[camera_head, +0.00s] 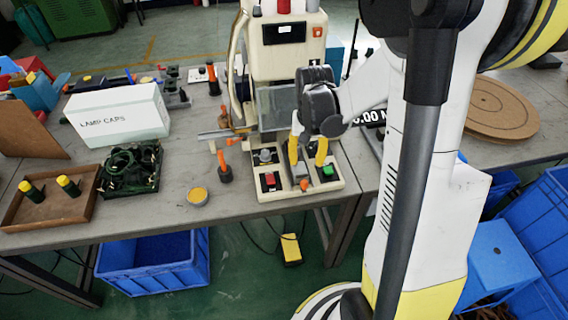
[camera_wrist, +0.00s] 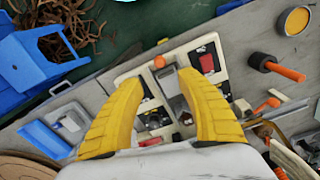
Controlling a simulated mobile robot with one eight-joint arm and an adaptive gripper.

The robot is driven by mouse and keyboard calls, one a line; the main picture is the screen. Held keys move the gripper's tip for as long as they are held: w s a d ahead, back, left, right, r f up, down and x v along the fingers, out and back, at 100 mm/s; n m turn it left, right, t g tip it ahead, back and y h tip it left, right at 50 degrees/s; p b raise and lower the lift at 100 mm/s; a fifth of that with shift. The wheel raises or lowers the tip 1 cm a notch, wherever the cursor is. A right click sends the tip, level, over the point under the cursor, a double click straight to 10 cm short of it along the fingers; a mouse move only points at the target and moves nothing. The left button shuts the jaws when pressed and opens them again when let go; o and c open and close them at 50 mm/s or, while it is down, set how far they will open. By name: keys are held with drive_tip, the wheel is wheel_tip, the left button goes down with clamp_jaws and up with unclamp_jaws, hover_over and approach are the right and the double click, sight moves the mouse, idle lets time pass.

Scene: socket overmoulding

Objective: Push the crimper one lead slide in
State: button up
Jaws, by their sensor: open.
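The beige crimping machine (camera_head: 284,60) stands at the back of the table, with a control base (camera_head: 290,198) in front carrying a red button (camera_head: 269,181) and a green button (camera_head: 328,171). A metal rail with an orange piece (camera_head: 238,130) sticks out at its left and may be the lead slide; I cannot tell for sure. In the wrist view an orange piece (camera_wrist: 268,103) shows beside a metal bar on the right. My gripper (camera_head: 307,152) is open and empty, its yellow fingers pointing down above the control base. It also shows in the wrist view (camera_wrist: 160,80).
An orange-handled tool (camera_head: 224,168) and a yellow-topped tin (camera_head: 197,196) lie left of the base. Farther left are a white "LAMP CAPS" box (camera_head: 118,114), a dark green crate (camera_head: 131,178) and a brown tray (camera_head: 50,210). The table front between tin and base is clear.

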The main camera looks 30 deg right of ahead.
sight(304, 181)
wheel_tip(304, 181, down, 11)
drive_tip(key=b, duration=0.4)
drive_tip(key=shift+f, duration=0.15)
clamp_jaws()
